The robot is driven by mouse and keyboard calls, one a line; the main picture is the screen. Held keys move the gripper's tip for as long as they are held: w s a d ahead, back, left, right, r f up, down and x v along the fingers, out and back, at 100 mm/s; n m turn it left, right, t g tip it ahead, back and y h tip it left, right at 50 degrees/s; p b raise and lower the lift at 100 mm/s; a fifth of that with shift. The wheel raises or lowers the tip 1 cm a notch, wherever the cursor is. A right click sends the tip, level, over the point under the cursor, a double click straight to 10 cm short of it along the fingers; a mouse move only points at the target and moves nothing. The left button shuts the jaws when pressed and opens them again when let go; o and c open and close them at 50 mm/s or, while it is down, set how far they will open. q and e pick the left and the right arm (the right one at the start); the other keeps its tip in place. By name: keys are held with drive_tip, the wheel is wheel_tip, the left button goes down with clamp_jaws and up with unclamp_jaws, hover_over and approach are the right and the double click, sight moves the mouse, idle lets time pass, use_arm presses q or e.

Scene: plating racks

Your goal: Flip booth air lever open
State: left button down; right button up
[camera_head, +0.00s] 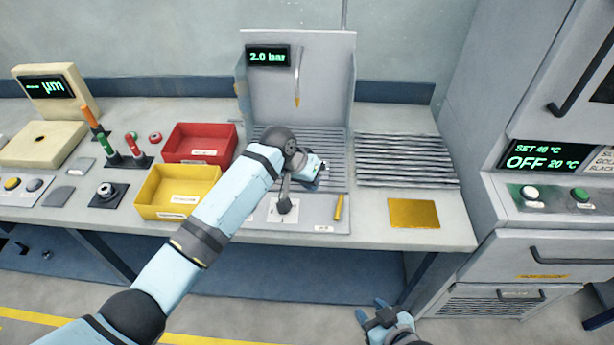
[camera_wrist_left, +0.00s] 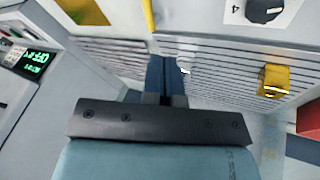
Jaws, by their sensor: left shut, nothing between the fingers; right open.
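The lever (camera_head: 284,205) is a dark grey handle on a white plate at the front of the booth (camera_head: 298,85). Its grey bar points away from the bench front in the head view. In the left wrist view, a dark knob on a white plate (camera_wrist_left: 265,10) shows at the top right, cut by the edge. My left gripper (camera_wrist_left: 168,62) is shut and empty over the slatted booth floor, apart from the knob. In the head view my left wrist partly hides it, above and right of the lever. My right gripper (camera_head: 385,316) is open and empty below the bench front.
A yellow stick (camera_head: 339,207) stands right of the lever. Yellow (camera_head: 178,192) and red (camera_head: 200,143) bins sit to the left. A nozzle (camera_head: 297,75) hangs in the booth. A slatted rack (camera_head: 405,160) and gold plate (camera_head: 414,213) lie right, beside an oven.

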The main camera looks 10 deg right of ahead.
use_arm(q)
drive_tip(key=shift+v, duration=1.25)
drive_tip(key=shift+a+f, duration=0.1)
